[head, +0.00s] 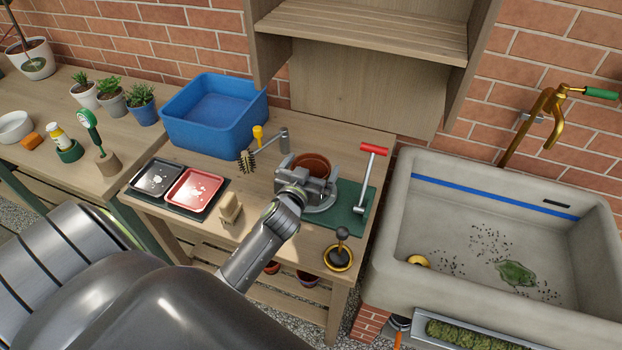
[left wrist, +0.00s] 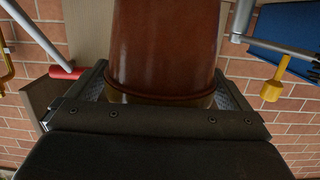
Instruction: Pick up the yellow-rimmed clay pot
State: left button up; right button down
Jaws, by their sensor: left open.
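The brown clay pot (head: 311,165) stands in a grey metal clamp-like fixture (head: 318,192) on a green base on the workbench. In the left wrist view the pot (left wrist: 165,45) fills the middle, with a dull yellowish band (left wrist: 165,98) at its edge nearest my gripper. My left gripper (head: 303,187) is at the front of the pot. In the left wrist view its open jaws (left wrist: 165,92) lie on either side of the pot; I cannot tell whether they touch it. My gripper and the fixture hide the pot's lower front. My right gripper is out of view.
A red-handled lever (head: 373,150) stands right of the pot. A black-knobbed tool (head: 342,234) stands near the front edge. A blue bin (head: 212,125), red tray (head: 193,190) and brush (head: 245,160) are to the left. A stone sink (head: 400,215) is right.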

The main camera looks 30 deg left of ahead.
pick_arm(q)
jog(key=shift+c, duration=0.3)
jog(key=c, duration=0.9)
jog(key=shift+r, duration=0.15)
jog(key=shift+c, duration=0.7)
